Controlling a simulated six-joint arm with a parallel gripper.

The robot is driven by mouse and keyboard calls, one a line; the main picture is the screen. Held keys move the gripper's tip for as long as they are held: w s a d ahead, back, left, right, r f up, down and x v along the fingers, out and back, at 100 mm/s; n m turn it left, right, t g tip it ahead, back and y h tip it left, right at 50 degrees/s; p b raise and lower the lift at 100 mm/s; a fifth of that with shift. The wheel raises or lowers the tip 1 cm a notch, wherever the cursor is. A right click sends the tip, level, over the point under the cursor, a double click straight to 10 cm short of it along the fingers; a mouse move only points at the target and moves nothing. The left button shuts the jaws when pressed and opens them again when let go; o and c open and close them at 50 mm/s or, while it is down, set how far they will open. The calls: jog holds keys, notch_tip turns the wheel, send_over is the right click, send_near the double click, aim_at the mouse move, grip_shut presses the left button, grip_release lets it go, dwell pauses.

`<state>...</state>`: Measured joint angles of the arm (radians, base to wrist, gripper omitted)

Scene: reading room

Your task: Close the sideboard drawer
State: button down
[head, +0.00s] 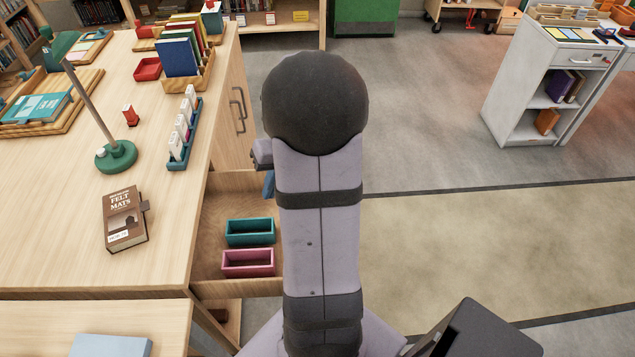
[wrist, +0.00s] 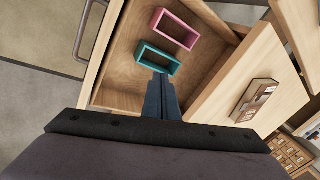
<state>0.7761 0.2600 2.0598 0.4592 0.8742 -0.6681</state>
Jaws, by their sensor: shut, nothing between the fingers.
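The sideboard drawer (head: 228,200) is pulled out of the sideboard (head: 80,245), to the right of its top in the head view. A teal box (head: 250,232) and a pink box (head: 248,263) stand in it. My arm hides the drawer's outer side there. In the wrist view the drawer (wrist: 122,62) shows from above, with its front along the left and what looks like a grey handle (wrist: 83,38) outside it. My gripper (wrist: 157,80) is shut and empty, its blue fingers over the drawer near the teal box. I cannot tell whether they touch anything.
On the sideboard top are a brown book (head: 124,218), a green-based stand (head: 116,156), a tray of white blocks (head: 184,132) and a book rack (head: 187,70). A second table (head: 170,325) is close in front. Open floor (head: 470,230) lies right of my arm.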

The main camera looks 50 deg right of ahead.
jog(key=s+d+f+m+t+h+b, duration=0.1)
jog(key=s+d+f+m+t+b, duration=0.15)
jog(key=d, duration=0.85)
jog(key=s+d+f+m+t+h+b, duration=0.1)
jog(key=s+d+f+t+b, duration=0.2)
jog(key=d, duration=0.9)
jog(key=w+a+f+p, duration=0.1)
jog(key=w+a+f, duration=0.2)
jog(key=w+f, duration=0.4)
jog(key=shift+w+a+f+g+p, duration=0.35)
jog(key=shift+a+f+g, duration=0.1)
jog(key=shift+f, duration=0.1)
jog(key=shift+n, duration=0.25)
jog(key=w+a+b, duration=0.7)
jog(key=w+a, duration=1.3)
jog(key=shift+w+a, duration=0.4)
